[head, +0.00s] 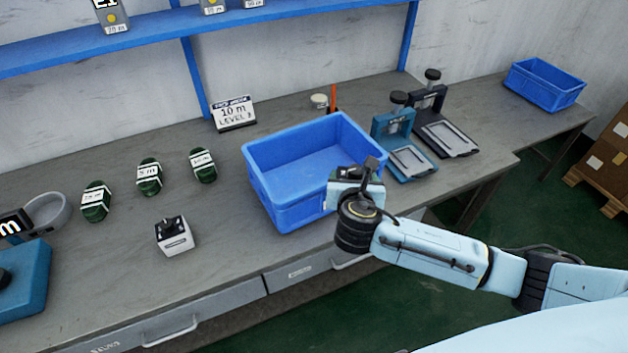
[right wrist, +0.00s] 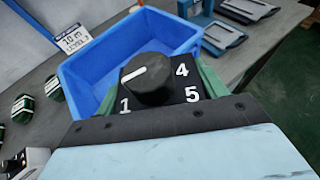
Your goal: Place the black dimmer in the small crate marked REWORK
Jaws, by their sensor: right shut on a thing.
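The black dimmer (right wrist: 190,88), with a round black knob and white numbers 1, 4 and 5 showing, is in my right gripper (head: 358,184). In the right wrist view, green finger parts lie on both sides of it, and the gripper is shut on it. My right gripper is over the front right rim of a blue crate (head: 262,180) on the bench, which looks empty. A second blue crate (head: 520,83) stands on the far right table. No REWORK mark is readable on either crate. My left gripper is not in view.
A white box with a black top (head: 175,240) and several dark green rolls (head: 149,176) stand left of the crate. A "10 m" sign (head: 234,113) stands behind it. A teal press-like stand (head: 393,130) and a black one (head: 430,103) stand to its right.

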